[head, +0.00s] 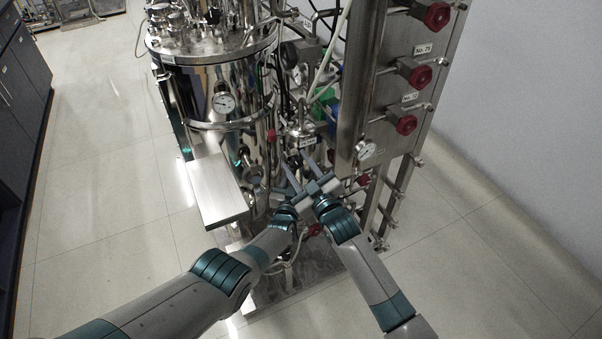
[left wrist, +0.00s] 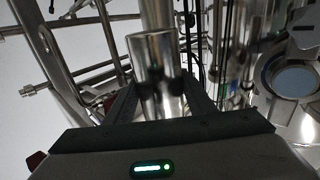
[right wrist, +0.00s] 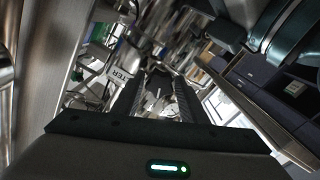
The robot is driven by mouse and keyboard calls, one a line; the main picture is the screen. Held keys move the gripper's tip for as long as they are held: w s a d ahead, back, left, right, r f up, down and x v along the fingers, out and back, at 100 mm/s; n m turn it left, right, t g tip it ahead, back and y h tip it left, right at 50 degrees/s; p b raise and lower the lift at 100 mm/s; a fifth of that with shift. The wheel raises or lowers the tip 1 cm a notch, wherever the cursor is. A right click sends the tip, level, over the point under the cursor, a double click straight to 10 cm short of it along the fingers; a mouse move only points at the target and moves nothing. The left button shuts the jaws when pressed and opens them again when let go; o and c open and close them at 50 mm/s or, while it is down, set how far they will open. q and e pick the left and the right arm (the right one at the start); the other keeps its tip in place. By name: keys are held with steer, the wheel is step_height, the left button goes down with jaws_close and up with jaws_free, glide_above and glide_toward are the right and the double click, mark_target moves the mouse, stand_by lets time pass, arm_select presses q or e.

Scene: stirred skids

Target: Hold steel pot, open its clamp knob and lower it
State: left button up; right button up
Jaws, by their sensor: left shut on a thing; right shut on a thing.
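The steel pot (head: 300,138) is a small shiny cylinder with a label, between the big tank and the valve panel. In the left wrist view a shiny steel cylinder, which looks like the pot (left wrist: 157,68), stands between the fingers of my left gripper (left wrist: 160,95), shut on it. My right gripper (head: 297,161) reaches up at the pot's underside. In the right wrist view its fingers (right wrist: 155,85) close on a small pale metal piece, probably the clamp knob (right wrist: 154,97); its details are unclear.
The large steel tank (head: 230,85) with a gauge stands left, with a flat metal box (head: 215,188) on its front. A steel panel with red valve knobs (head: 406,124) stands close on the right. Hoses and pipes crowd the gap. Open floor (head: 95,150) lies left.

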steer(key=o, duration=0.7)
steer(key=shift+r, duration=0.1)
steer(key=m, duration=0.5)
steer(key=m, duration=0.5)
